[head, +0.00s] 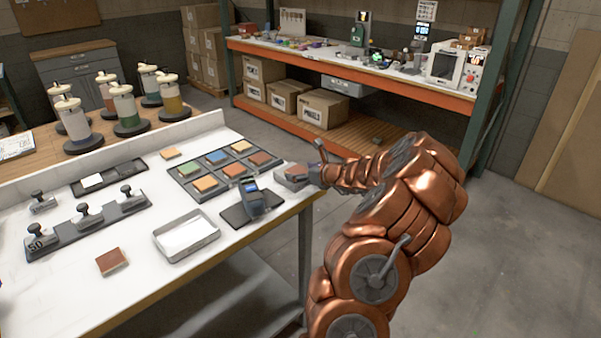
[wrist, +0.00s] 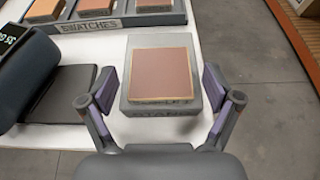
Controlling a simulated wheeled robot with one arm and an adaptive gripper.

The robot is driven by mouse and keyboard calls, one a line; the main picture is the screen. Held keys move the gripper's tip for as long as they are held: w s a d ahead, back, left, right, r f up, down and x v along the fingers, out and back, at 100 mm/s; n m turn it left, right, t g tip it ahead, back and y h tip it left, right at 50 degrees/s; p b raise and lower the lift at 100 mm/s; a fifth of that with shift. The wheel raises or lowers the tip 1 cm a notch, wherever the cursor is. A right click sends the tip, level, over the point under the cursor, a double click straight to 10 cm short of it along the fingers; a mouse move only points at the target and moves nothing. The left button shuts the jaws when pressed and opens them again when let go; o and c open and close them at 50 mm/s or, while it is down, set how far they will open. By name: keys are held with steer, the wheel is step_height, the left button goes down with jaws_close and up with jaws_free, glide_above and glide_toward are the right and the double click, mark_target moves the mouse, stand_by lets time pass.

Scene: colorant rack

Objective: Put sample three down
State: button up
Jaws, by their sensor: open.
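A reddish-brown square sample with a thin tan edge (wrist: 160,72) lies flat on a grey block stand (wrist: 193,102). No number shows on it, so I cannot tell whether it is sample three. My gripper (wrist: 168,92) is open, with one finger on each side of the stand and nothing held between them. In the head view my gripper (head: 313,172) is at the table's right edge, beside the grey stand (head: 290,180); the sample's top is small there. Another brown sample (head: 112,261) lies on the white tabletop near the front.
The swatches tray (head: 213,163) with several coloured tiles stands left of the stand. The table's right edge is close by.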

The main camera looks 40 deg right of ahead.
steer(key=shift+r, duration=0.15)
steer(key=b+v, duration=0.1)
steer(key=v, duration=1.1)
